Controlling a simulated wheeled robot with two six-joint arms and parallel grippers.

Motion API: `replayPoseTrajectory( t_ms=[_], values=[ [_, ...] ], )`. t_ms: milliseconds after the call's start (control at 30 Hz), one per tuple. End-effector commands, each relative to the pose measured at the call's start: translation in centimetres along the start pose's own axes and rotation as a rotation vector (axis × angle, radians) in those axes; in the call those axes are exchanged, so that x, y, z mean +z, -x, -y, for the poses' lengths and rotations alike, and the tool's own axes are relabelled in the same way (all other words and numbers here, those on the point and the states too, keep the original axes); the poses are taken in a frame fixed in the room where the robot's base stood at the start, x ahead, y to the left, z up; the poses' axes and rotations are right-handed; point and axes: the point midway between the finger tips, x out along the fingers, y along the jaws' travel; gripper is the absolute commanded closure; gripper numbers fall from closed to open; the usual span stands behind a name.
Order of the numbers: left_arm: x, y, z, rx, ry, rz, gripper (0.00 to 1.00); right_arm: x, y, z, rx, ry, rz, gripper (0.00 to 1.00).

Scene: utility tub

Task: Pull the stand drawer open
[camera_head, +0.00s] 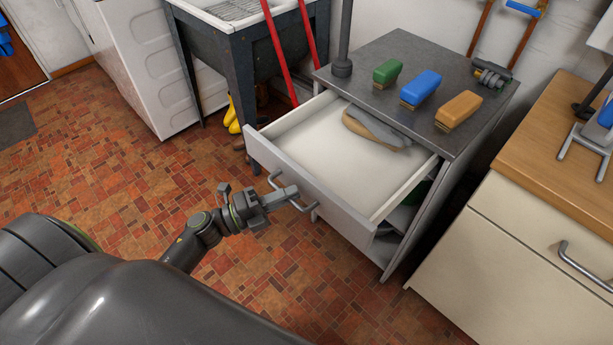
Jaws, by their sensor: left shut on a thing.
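The stand (437,62) is a grey cabinet with a dark top, right of centre in the head view. Its white drawer (333,194) stands out well open toward me, with a greyish-tan cloth-like thing (376,130) at the back inside it. The drawer's metal bar handle (306,207) is on the front panel. My left gripper (284,196) is at the handle and shut on it; the fingers partly hide the bar. My right gripper does not show.
Green (388,72), blue (421,88) and orange (458,110) brushes lie on the stand top near a dark metal fitting (491,73). A wooden-topped cabinet (530,215) stands right.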

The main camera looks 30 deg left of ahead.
Motion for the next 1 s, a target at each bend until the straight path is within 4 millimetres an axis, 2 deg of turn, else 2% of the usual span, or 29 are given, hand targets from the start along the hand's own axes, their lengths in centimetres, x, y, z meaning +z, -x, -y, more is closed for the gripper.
replayPoseTrajectory(
  t_ms=[100, 300, 767, 800, 933, 1000],
  values=[
    [-0.7, 1.7, 0.2, 0.003, 0.001, -0.001, 1.00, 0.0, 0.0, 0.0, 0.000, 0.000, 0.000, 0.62],
    [-1.3, 3.1, 0.6, 0.002, 0.000, -0.001, 1.00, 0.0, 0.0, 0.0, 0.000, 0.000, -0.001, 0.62],
    [-1.4, 3.4, 0.7, 0.000, 0.000, 0.000, 1.00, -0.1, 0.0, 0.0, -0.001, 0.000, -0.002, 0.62],
    [-1.4, 3.4, 0.7, 0.000, 0.000, 0.000, 0.84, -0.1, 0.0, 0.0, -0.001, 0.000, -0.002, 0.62],
    [-1.4, 3.4, 0.7, 0.000, 0.000, 0.000, 0.67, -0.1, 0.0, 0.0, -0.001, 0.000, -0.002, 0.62],
    [-1.4, 3.4, 0.7, 0.000, 0.000, 0.000, 0.67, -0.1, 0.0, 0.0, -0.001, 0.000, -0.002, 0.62]
  ],
)
